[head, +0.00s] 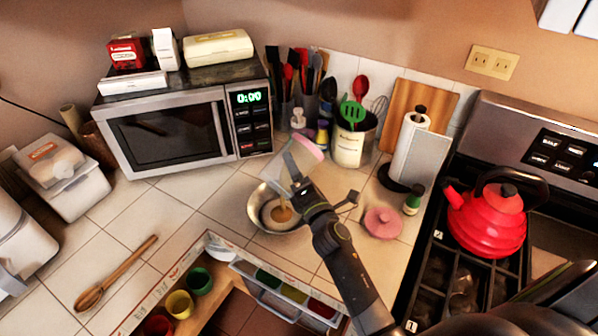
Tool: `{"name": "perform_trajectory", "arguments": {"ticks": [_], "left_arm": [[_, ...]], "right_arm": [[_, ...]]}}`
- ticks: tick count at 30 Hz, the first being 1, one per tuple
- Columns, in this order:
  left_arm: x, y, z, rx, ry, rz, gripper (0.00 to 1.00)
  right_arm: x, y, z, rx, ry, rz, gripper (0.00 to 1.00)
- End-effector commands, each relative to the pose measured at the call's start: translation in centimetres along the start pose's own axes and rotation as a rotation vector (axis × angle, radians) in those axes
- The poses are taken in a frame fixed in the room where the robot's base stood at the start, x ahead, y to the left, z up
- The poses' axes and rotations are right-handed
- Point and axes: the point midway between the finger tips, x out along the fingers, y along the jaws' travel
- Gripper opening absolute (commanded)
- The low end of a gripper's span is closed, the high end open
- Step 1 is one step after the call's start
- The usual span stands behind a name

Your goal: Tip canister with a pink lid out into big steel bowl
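The big steel bowl (255,208) stands on the tiled counter in front of the microwave. A pale, see-through canister (291,163) with a pink band at its upper end is tilted above the bowl's back right side. My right gripper (301,188) is at the canister, over the bowl's right side; its fingers are too small and overlapped to show their opening. Something brown (282,214) shows in or over the bowl, partly beside the gripper. A round pink lid (383,222) lies on the counter right of my arm. My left gripper is not in view.
A microwave (165,130) stands behind left, a utensil crock (350,148) and a paper towel roll (408,145) behind right. A red kettle (487,222) sits on the stove. An open drawer with colored cups (180,303) is below.

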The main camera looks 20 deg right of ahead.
Motion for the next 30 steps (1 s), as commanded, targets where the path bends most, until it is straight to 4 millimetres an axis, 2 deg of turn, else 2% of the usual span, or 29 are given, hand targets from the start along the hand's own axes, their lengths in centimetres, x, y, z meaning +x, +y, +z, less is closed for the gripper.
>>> {"name": "perform_trajectory", "arguments": {"ticks": [13, 30], "left_arm": [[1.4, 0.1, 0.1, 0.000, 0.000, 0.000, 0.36], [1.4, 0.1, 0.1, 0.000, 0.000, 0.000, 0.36]], "right_arm": [[-0.3, 0.9, -0.7, -0.113, -0.007, 0.052, 0.48], [-0.3, 1.2, -0.7, -0.136, -0.008, 0.060, 0.48]]}}
